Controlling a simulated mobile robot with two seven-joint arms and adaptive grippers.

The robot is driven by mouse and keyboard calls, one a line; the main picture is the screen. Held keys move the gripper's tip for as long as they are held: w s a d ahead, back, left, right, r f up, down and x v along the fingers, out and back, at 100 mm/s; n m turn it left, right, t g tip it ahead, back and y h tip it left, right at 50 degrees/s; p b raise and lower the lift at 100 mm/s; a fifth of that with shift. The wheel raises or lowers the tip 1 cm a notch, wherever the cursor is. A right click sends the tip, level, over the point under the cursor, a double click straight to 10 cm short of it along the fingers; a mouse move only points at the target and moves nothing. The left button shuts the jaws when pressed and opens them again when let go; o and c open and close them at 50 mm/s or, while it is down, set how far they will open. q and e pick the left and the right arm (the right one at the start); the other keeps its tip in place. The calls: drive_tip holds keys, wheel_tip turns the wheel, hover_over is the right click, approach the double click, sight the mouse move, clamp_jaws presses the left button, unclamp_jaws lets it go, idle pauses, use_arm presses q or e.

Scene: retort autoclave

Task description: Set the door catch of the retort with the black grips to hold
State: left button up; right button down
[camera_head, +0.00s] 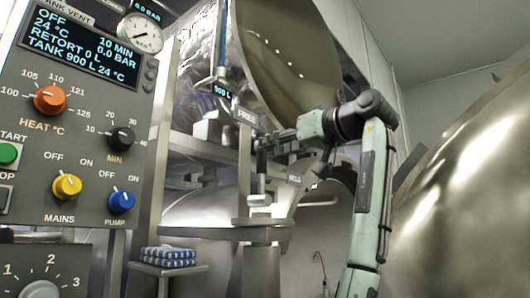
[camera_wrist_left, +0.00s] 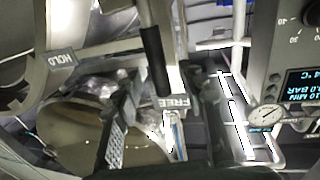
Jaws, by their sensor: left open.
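The retort's door catch has a black grip (camera_wrist_left: 157,62), seen in the left wrist view close to the FREE plate (camera_wrist_left: 171,102). The HOLD plate (camera_wrist_left: 61,58) is apart from it to the left. In the head view the FREE plate (camera_head: 246,115) is upper left of my gripper and the HOLD plate (camera_head: 293,179) is below it. My left gripper (camera_head: 263,146) is open beside the catch. In the left wrist view its fingers (camera_wrist_left: 165,100) stand apart, with the grip ahead between them; contact cannot be told. My right gripper is not in view.
The raised retort door (camera_head: 285,50) is behind my arm. A large steel vessel (camera_head: 465,190) fills the right. A small stand holds a blue-and-white stack (camera_head: 168,256).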

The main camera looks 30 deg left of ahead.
sight(265, 151)
use_arm(q)
drive_tip(key=shift+x, duration=2.35)
drive_tip(key=shift+w, duration=0.1)
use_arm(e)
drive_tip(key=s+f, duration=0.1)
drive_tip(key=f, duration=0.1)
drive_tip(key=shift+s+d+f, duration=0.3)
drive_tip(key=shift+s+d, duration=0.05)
use_arm(q)
drive_tip(key=shift+c, duration=0.3)
clamp_jaws()
